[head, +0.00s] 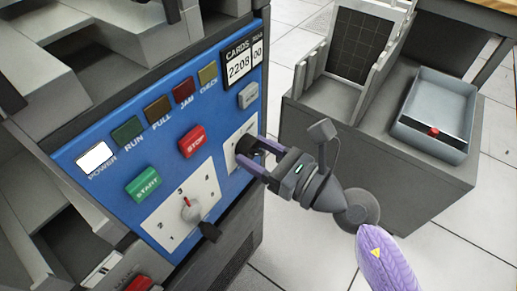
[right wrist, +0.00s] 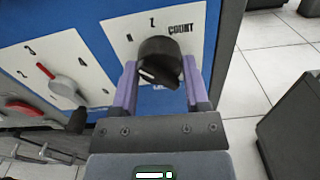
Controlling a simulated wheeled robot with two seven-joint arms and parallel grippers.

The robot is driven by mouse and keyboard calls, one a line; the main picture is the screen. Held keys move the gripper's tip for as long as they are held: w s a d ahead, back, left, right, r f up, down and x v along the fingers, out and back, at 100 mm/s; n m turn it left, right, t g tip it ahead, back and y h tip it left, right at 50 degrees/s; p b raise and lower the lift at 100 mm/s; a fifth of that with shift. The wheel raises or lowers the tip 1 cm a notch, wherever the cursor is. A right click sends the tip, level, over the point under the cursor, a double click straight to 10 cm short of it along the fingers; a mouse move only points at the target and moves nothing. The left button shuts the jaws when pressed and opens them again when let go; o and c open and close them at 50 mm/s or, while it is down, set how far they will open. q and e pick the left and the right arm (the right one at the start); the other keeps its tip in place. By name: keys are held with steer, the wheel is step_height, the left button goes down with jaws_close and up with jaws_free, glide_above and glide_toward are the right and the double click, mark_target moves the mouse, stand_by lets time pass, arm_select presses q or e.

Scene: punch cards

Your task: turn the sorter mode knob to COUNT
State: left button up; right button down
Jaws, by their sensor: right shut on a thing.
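The black mode knob (right wrist: 160,58) sits on a white plate (right wrist: 195,25) marked COUNT at its upper right in the right wrist view. My right gripper (right wrist: 160,85) has its two purple fingers on either side of the knob and is shut on it. The knob's ridge slants in that view, and I cannot tell which mark it points to. In the head view the knob (head: 246,146) is partly covered by my right gripper (head: 255,153), which reaches it from the lower right. My left gripper is not in view.
The blue panel (head: 120,150) also carries a green START button (head: 143,184), a red STOP button (head: 192,141), lamps and a numbered dial with a red pointer (head: 188,208). A grey cabinet with a tray (head: 436,112) stands to the right, with tiled floor between.

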steer(key=m+p, duration=0.3)
steer(key=shift+r, duration=0.25)
steer(key=m+p, duration=0.3)
steer(key=m, duration=0.1)
steer(key=shift+m, duration=0.3)
steer(key=m+p, duration=0.2)
steer(key=shift+m, duration=0.4)
steer(key=m+p, duration=0.2)
steer(key=m, duration=0.2)
steer(key=shift+m+p, duration=0.4)
steer(key=shift+f+m+p, duration=0.1)
steer(key=shift+m+p, duration=0.25)
steer(key=shift+m, duration=0.45)
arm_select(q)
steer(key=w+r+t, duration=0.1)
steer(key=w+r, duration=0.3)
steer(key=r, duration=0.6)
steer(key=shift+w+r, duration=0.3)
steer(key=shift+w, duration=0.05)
arm_select(e)
steer(key=shift+m, duration=0.4)
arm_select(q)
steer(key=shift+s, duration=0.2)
